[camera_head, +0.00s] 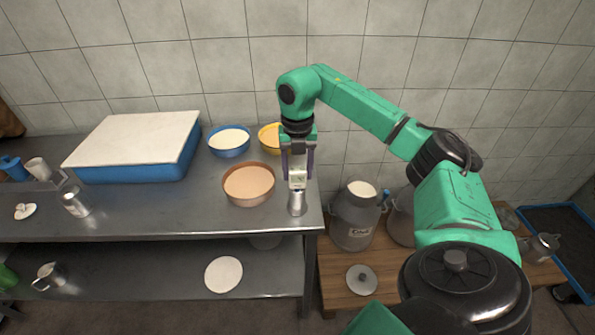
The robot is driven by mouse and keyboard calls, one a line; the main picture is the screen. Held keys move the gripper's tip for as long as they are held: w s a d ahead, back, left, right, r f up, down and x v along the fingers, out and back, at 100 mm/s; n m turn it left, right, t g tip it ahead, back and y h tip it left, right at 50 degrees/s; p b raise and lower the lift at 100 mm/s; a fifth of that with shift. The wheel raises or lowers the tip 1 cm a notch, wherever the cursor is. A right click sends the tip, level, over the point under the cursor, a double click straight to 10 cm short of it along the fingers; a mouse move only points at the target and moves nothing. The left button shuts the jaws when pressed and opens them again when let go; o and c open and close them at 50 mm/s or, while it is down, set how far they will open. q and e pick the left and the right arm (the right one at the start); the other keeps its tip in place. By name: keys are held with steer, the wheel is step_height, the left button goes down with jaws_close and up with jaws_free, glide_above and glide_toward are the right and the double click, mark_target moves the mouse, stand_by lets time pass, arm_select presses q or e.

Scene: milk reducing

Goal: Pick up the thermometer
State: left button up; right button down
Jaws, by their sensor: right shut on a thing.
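My right gripper (298,172) points straight down over the right end of the steel table and is shut on the thermometer (297,181). The thermometer shows as a small white body with a greenish mark between the fingers. A small metal cup (297,204) stands on the table directly below it. I cannot tell whether the thermometer's lower end is inside the cup or just above it. My left gripper is not in view.
A brown bowl (249,185) stands just left of the gripper, with blue (229,142) and yellow (267,137) bowls behind. A large blue tub with a pale top (137,141) fills the back left. A milk can (354,216) stands right of the table (185,215), whose front middle is clear.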

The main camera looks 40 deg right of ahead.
step_height(320, 180, up, 7)
steer(key=shift+f, duration=0.1)
step_height(320, 180, up, 19)
steer(key=p, duration=1.4)
steer(key=shift+p, duration=0.35)
